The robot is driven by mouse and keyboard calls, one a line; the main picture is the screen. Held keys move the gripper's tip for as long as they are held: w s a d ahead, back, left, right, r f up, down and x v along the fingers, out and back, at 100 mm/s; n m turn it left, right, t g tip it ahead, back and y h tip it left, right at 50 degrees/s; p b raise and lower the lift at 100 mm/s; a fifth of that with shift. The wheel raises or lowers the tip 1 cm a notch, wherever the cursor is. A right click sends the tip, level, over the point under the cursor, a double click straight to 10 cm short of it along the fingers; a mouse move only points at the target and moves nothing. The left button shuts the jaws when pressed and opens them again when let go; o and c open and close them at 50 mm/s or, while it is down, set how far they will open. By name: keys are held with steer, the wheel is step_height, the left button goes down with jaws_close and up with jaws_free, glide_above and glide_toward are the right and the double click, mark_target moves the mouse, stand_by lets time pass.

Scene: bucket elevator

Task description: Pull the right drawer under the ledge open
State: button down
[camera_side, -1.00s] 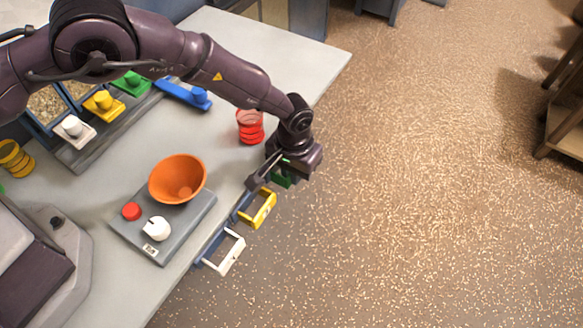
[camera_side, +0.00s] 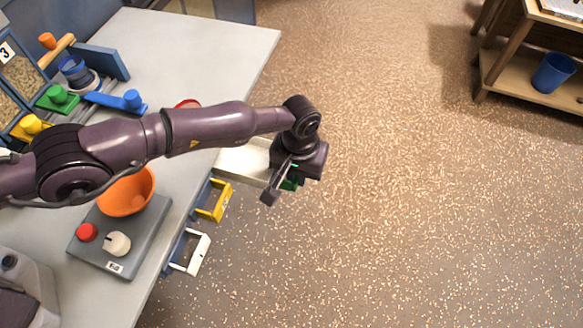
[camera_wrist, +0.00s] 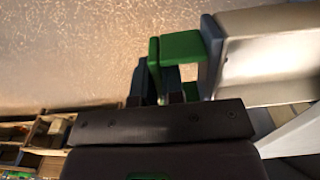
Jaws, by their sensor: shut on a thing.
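The right drawer (camera_side: 243,161), the one with the green handle, stands pulled out from under the ledge. Its pale inside shows in the side view, partly behind my arm. The green handle (camera_side: 291,184) is at my gripper (camera_side: 284,187) and is mostly hidden by it. In the wrist view my gripper (camera_wrist: 165,85) is shut on the green handle (camera_wrist: 182,46), with the drawer's pale tray (camera_wrist: 268,52) to the right. The other drawers, with a yellow handle (camera_side: 222,203) and a white handle (camera_side: 200,253), sit nearer the camera.
On the grey table (camera_side: 220,50) are an orange bowl (camera_side: 127,192) and a grey panel (camera_side: 145,235) with a red button (camera_side: 87,232) and a white knob (camera_side: 117,243). The floor right of the drawers is clear. A shelf with a blue bin (camera_side: 553,72) stands far right.

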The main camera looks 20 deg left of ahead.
steer(key=shift+w, duration=0.1)
steer(key=c, duration=1.2)
jaws_free()
steer(key=shift+r, duration=0.15)
step_height(320, 180, up, 13)
steer(key=shift+f, duration=0.15)
